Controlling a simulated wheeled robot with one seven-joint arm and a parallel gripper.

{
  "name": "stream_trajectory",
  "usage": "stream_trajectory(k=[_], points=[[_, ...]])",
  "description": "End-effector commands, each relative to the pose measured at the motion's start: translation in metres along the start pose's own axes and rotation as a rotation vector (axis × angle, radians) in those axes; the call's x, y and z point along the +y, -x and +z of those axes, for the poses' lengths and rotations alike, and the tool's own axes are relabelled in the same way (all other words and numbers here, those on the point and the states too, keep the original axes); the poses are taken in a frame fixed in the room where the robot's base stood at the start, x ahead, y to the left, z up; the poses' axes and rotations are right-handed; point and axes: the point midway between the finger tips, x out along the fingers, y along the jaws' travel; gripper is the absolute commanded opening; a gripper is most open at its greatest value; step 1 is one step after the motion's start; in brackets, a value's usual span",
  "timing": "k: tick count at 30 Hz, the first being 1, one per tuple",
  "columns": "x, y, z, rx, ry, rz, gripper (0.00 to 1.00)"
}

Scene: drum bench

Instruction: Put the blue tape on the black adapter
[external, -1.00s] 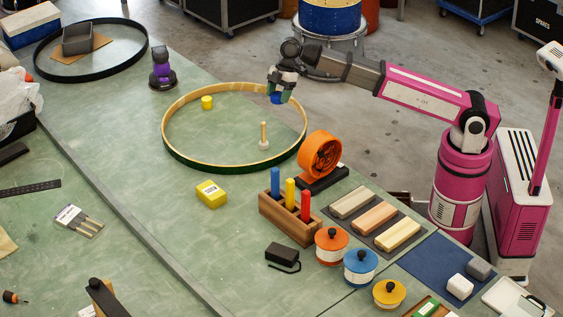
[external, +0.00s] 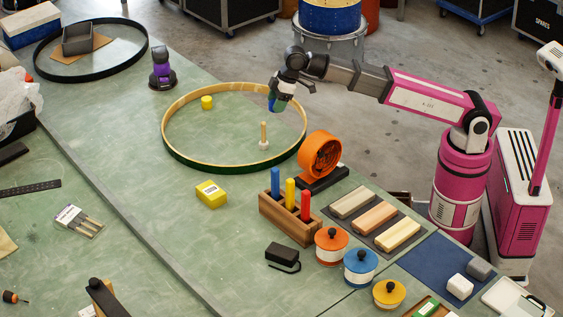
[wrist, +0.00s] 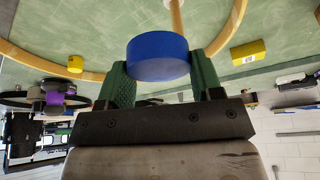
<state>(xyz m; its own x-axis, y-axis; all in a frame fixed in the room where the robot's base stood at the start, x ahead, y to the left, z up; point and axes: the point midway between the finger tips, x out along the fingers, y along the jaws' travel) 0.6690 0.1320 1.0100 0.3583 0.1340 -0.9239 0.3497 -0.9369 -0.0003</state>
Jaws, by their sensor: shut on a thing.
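My gripper (external: 274,101) is shut on the blue tape (wrist: 158,56), a round blue roll held between the green fingers in the wrist view. The blue tape shows as a small blue patch in the external view (external: 271,103). It is held in the air over the right rear part of the big wooden hoop. The black adapter (external: 282,256) lies on the green bench at the front, with a short cable beside it. It is well apart from my gripper and does not show clearly in the wrist view.
A wooden hoop (external: 175,160) encloses a yellow roll (external: 207,102) and an upright peg (external: 263,135). A yellow block (external: 211,194) lies left.

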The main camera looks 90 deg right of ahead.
Motion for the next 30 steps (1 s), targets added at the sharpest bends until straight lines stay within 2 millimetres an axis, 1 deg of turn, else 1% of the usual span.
stream_trajectory(k=[1,3,8,9,14,15,20,21,23,24,26,27,29,30], points=[[-0.016,-0.001,-0.015,0.0,0.012,-0.004,0.37],[-0.037,-0.001,-0.03,0.0,0.02,-0.007,0.37],[-0.088,0.0,-0.06,0.0,0.042,-0.017,0.37],[-0.102,0.0,-0.067,0.0,0.048,-0.019,0.37],[-0.157,0.003,-0.093,0.0,0.069,-0.028,0.37],[-0.172,0.004,-0.099,0.0,0.075,-0.031,0.37],[-0.23,0.008,-0.12,0.0,0.096,-0.039,0.37],[-0.246,0.01,-0.124,0.0,0.103,-0.042,0.37],[-0.269,0.012,-0.13,0.0,0.11,-0.046,0.37],[-0.284,0.013,-0.134,0.0,0.116,-0.047,0.37],[-0.308,0.015,-0.138,0.0,0.124,-0.05,0.37],[-0.324,0.016,-0.14,0.0,0.13,-0.053,0.37],[-0.347,0.017,-0.142,0.0,0.138,-0.056,0.37],[-0.363,0.018,-0.142,0.0,0.143,-0.059,0.37]])
